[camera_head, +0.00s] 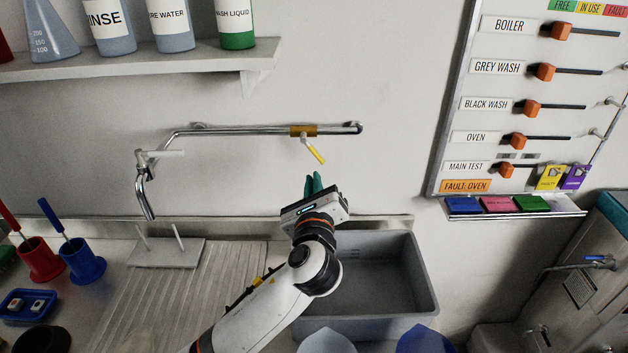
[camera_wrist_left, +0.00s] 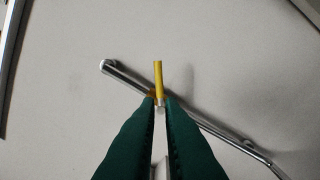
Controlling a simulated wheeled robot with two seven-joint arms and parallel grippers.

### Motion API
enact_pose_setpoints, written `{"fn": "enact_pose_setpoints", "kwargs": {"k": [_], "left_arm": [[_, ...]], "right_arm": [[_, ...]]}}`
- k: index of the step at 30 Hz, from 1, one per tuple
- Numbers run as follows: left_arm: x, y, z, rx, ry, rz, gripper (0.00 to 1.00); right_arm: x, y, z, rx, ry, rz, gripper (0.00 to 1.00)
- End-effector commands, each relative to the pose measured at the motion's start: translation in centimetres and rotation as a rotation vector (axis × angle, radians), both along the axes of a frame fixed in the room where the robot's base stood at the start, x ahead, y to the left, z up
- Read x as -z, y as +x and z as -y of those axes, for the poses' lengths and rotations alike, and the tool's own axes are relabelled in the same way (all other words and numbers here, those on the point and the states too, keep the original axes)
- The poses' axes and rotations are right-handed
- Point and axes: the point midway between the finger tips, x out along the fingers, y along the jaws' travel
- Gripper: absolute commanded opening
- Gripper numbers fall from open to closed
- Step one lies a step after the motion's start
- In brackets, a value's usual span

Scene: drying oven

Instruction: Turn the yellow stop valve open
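The yellow stop valve lever (camera_head: 314,151) hangs slanting down to the right from a brass valve body (camera_head: 303,131) on the chrome wall pipe (camera_head: 240,131). My left gripper (camera_head: 313,184) is just below the lever, its green fingers pointing up toward it. The fingers are apart by a narrow gap and hold nothing that I can see. In the left wrist view the yellow lever (camera_wrist_left: 158,80) stands upright in line with the gap between the fingertips (camera_wrist_left: 160,101), beyond them. The fingers partly hide the brass body there. My right gripper is out of view.
A grey sink (camera_head: 380,275) lies below my left arm, with a ribbed drainboard (camera_head: 170,300) to its left. A chrome spout (camera_head: 145,190) hangs over the drainboard. A shelf (camera_head: 130,65) with bottles is above left. A status board (camera_head: 470,130) is at right.

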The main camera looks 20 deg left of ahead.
Motion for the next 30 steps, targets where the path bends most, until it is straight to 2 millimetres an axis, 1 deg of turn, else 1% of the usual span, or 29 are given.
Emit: {"fn": "enact_pose_setpoints", "kwargs": {"k": [1,2,5,6,9,12,13,16,20,23,30], "left_arm": [[0.6,0.4,-1.1,-0.003,0.104,0.003,0.0],[0.9,0.7,-1.8,-0.003,0.189,0.008,0.0],[2.0,1.6,-4.2,0.009,0.569,0.021,0.0],[2.5,1.9,-5.1,0.014,0.731,0.024,0.0],[4.1,2.3,-6.7,0.035,1.102,0.027,0.0],[5.4,2.4,-7.7,0.056,1.373,0.031,0.0],[5.7,2.4,-7.9,0.06,1.43,0.032,0.0],[6.1,2.6,-8.2,0.07,1.534,0.036,0.0],[5.7,3.9,-8.1,0.071,1.547,0.038,0.0],[5.2,5.5,-7.8,0.069,1.542,0.04,0.0],[4.0,10.6,-7.3,0.07,1.539,0.038,0.0]], "right_arm": [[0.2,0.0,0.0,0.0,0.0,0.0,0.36],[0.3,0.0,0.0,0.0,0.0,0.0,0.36],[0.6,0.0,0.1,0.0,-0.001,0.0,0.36],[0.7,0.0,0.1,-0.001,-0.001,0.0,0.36],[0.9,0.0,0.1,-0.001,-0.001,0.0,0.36],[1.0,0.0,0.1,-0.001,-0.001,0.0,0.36],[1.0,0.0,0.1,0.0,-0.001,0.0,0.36],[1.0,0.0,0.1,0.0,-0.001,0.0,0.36],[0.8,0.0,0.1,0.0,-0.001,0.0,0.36],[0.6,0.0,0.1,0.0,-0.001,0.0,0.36],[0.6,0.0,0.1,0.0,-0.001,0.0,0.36]]}}
